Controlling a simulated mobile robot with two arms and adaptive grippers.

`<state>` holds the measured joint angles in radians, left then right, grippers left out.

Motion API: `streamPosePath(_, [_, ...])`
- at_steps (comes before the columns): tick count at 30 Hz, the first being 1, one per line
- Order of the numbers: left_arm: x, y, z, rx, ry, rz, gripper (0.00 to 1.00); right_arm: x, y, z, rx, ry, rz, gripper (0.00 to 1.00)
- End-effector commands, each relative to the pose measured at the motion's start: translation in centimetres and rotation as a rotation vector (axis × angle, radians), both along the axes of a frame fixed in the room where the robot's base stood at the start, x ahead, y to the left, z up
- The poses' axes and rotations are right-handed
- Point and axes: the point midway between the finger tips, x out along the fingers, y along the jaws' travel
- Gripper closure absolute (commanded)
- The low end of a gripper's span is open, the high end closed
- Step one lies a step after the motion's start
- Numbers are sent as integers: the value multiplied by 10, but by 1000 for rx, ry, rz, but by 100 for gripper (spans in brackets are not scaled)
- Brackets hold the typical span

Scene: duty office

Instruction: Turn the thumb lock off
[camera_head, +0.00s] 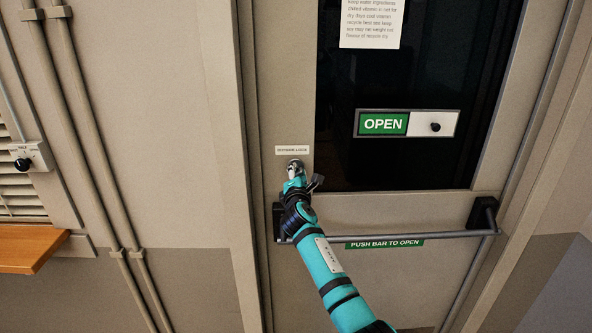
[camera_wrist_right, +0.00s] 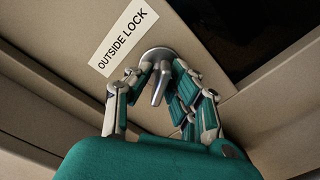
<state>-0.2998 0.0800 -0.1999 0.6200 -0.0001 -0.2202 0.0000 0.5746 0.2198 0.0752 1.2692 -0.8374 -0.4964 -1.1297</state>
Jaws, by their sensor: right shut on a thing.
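The thumb lock (camera_head: 295,163) is a small metal turn on the door's left edge, just below a white label. In the right wrist view the thumb lock (camera_wrist_right: 158,72) shows as a round metal plate with a tapered lever pointing down, a little to the left. My right gripper (camera_head: 295,178) reaches up to it from below. In the wrist view its fingers (camera_wrist_right: 163,90) stand on both sides of the lever and are shut on it. In the head view my gripper hides the lower part of the lock. My left gripper is not in view.
The label (camera_wrist_right: 123,37) beside the lock reads OUTSIDE LOCK. A push bar (camera_head: 400,237) crosses the door under my right arm. A green OPEN slider sign (camera_head: 408,123) is on the dark glass. A wooden shelf (camera_head: 30,248) juts out at the left.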

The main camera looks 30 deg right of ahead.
Motion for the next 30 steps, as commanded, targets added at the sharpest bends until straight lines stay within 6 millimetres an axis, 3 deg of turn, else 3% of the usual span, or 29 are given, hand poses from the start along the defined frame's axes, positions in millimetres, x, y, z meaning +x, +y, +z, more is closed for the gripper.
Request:
streamPosePath(14, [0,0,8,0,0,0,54,0,0,-1,-76,51,-1,100])
streamPosePath(30, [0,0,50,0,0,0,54,-1,0,-1,-489,308,0,100])
